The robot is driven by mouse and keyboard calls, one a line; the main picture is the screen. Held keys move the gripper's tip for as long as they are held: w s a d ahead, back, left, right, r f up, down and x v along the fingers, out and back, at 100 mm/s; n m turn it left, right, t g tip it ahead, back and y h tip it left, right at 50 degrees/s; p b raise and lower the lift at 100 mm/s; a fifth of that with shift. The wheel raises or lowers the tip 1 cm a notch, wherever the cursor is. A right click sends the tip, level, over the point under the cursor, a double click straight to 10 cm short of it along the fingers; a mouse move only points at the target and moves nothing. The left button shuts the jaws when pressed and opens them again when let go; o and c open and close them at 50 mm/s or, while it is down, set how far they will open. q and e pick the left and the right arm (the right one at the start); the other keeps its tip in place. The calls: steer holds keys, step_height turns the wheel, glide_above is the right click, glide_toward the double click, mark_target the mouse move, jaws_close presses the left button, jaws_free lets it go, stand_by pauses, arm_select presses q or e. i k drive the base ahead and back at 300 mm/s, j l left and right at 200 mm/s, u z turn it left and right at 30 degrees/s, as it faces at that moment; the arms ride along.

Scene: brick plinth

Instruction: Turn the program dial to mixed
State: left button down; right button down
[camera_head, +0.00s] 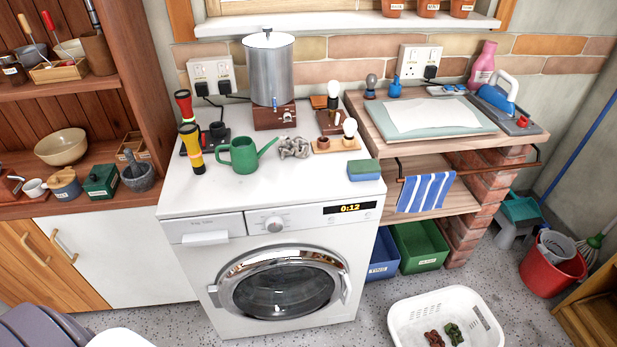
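A white washing machine (190,265) stands in the middle with its round door (285,290) closed. Its program dial (274,224) is a pale round knob at the middle of the front panel. The dial's labels and the setting it points to are too small to read. A dark display (350,208) right of the dial shows 0:12 in orange. A detergent drawer (205,238) at the panel's left is shut. Neither of my grippers shows in the head view, so nothing of mine covers the dial.
On the machine's top stand a metal urn (268,75), a green watering can (243,154), flashlights and a sponge (364,170) near the front right edge. A white laundry basket (400,322) is on the floor at right. The space before the dial is clear.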

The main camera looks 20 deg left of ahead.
mark_target(274, 225)
steer(key=k+j, duration=0.8)
steer(key=j, duration=0.2)
steer(key=k+j+u, duration=0.1)
steer(key=k+j, duration=0.3)
steer(key=j, duration=0.15)
steer(key=k+j, duration=0.4)
steer(key=j+u, duration=0.05)
steer(key=j, duration=0.05)
